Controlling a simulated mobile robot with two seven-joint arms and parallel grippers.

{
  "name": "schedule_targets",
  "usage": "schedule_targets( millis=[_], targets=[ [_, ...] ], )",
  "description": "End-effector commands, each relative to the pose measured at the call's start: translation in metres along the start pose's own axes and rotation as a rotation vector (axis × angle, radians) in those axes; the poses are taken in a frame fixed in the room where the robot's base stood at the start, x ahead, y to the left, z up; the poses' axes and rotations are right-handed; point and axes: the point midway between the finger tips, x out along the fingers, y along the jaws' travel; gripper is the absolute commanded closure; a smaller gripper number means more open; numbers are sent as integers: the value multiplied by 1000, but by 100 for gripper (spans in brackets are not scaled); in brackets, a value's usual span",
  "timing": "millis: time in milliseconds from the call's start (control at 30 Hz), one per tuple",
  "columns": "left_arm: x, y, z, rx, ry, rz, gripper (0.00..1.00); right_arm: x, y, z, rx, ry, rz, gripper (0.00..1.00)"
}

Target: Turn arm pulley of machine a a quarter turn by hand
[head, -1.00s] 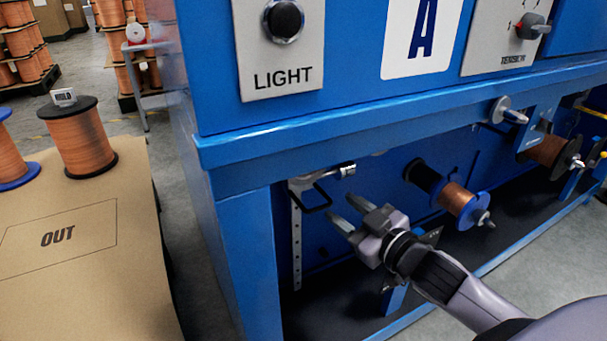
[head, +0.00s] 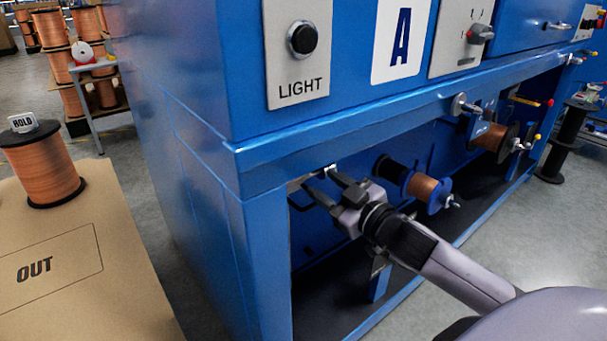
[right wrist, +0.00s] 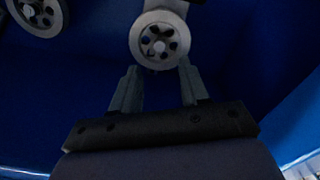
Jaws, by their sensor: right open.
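Machine A is a blue cabinet (head: 190,120) with an "A" sign (head: 403,38) and an open bay below. My right gripper (head: 320,183) is open and empty, under the ledge at the bay's left end. In the right wrist view, a light grey spoked pulley (right wrist: 141,42) on a grey arm is just beyond my right gripper (right wrist: 160,68). The pulley lies ahead of the gap between the fingertips; I cannot tell if they touch it. In the head view the gripper and ledge mostly hide this area. My left gripper is out of view.
A second pulley (right wrist: 40,14) shows at the upper left of the wrist view. The blue ledge (head: 340,125) runs above my right gripper. A copper spool (head: 425,187) sits in the bay to its right. A cardboard-coloured table (head: 60,225) marked "OUT" stands left.

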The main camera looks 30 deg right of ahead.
Motion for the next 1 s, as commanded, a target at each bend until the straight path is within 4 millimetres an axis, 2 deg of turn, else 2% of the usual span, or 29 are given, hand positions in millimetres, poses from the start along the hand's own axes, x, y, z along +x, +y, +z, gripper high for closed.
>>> schedule_targets(
  millis=[400, 600, 1000],
  targets=[
    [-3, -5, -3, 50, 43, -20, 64, 39, 0, 1, 0, 1, 0, 55],
    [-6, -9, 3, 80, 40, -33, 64, 58, 0, 1, 1, 0, 0, 55],
    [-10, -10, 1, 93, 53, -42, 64, 69, 0, 1, 1, -2, -1, 55]
  ],
)
